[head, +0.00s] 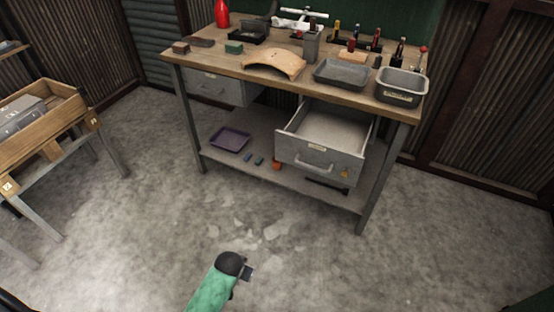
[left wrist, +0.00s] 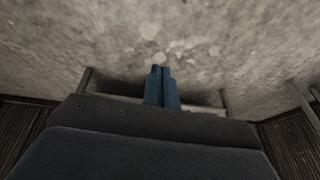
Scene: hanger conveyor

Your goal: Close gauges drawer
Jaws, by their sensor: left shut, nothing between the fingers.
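A grey metal drawer (head: 318,162) under the right side of the workbench is pulled well out. It has a bar handle and a small label on its front, too small to read. Its inside looks empty. My left gripper (head: 250,273) is low in front of the bench, over the floor, well apart from the drawer and touching nothing. In the left wrist view its blue fingers (left wrist: 161,72) are together and empty. My right gripper is not in view.
The workbench (head: 240,62) carries trays, a wooden piece and several tools. A second grey drawer (head: 212,86) at its left is shut. A purple tray (head: 230,139) lies on the lower shelf. A wooden table (head: 40,130) stands at left. The floor in front is clear.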

